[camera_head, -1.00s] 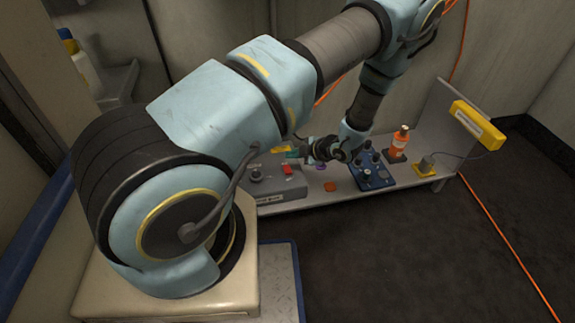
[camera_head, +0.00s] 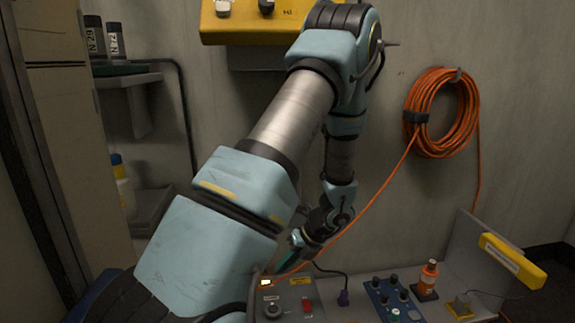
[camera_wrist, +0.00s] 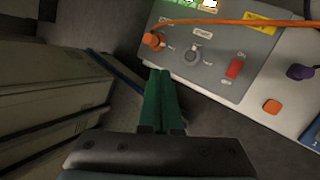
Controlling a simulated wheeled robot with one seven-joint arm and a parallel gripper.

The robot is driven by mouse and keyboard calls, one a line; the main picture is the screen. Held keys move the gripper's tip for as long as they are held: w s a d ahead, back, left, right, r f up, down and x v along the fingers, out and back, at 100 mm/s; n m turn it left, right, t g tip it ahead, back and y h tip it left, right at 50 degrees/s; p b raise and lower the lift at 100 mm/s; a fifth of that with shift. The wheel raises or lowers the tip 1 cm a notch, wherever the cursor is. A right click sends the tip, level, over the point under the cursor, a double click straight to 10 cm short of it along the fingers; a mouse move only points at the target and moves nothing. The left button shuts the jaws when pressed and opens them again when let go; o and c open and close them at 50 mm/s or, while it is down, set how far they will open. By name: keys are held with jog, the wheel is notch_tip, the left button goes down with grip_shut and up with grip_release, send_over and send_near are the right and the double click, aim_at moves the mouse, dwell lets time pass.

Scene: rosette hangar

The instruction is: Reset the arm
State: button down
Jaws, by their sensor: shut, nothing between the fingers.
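My gripper (camera_head: 288,268) hangs low at the end of my arm, above the left part of the bench in the head view. In the wrist view its two green fingers (camera_wrist: 163,78) lie together, shut and empty. Their tips are in front of the near edge of a grey control box (camera_wrist: 212,80). The box also shows in the head view (camera_head: 287,312), with a knob and a red switch (camera_head: 308,305). I cannot tell how high the fingertips are above the box.
An orange cable (camera_wrist: 240,21) crosses above the box and leads to a coil (camera_head: 440,112) on the wall. A blue knob panel (camera_head: 384,296), an orange bottle (camera_head: 428,277) and a yellow bar (camera_head: 513,260) are at right. A yellow wall box (camera_head: 250,30) hangs above.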

jog(key=s+a+r+n+h, duration=0.25)
jog(key=r+n, duration=0.35)
jog(key=n, duration=0.4)
jog(key=s+a+r+n+h, duration=0.15)
jog(key=s+r+n, duration=0.3)
jog(key=n, duration=0.55)
jog(key=s+a+r+n+h, duration=0.2)
jog(key=s+r+n+h, duration=0.1)
jog(key=r+n, duration=0.55)
notch_tip(320, 180, up, 31)
jog(key=n+p, duration=0.2)
jog(key=p, duration=3.1)
